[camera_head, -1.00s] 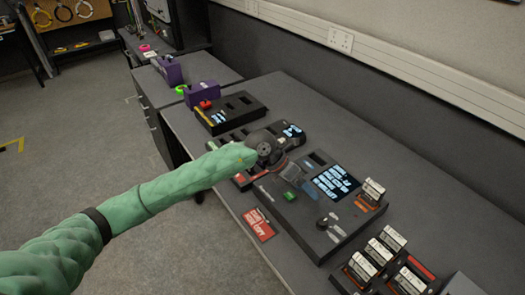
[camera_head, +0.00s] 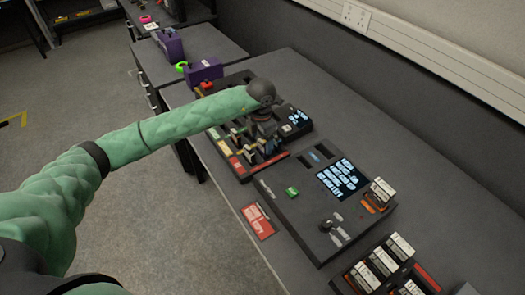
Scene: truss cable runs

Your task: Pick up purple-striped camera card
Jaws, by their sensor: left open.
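My left gripper (camera_head: 263,142) points down over a dark slotted tray (camera_head: 240,168) with green, yellow and red labels along its front edge. Several small cards or blocks stand in that tray beside and under the gripper. The gripper is open, and its fingers partly hide the cards there. I cannot make out a purple stripe on any card. Several white-labelled cards (camera_head: 382,262) stand in a rack at the lower right, and one more stands on the console's right end. My right gripper is not in view.
A black console (camera_head: 295,215) with a lit screen and a green button lies nearer on the grey desk. A red card or sign (camera_head: 258,221) lies at the desk's front edge. Purple boxes (camera_head: 205,72) stand farther back. The desk's right rear is clear.

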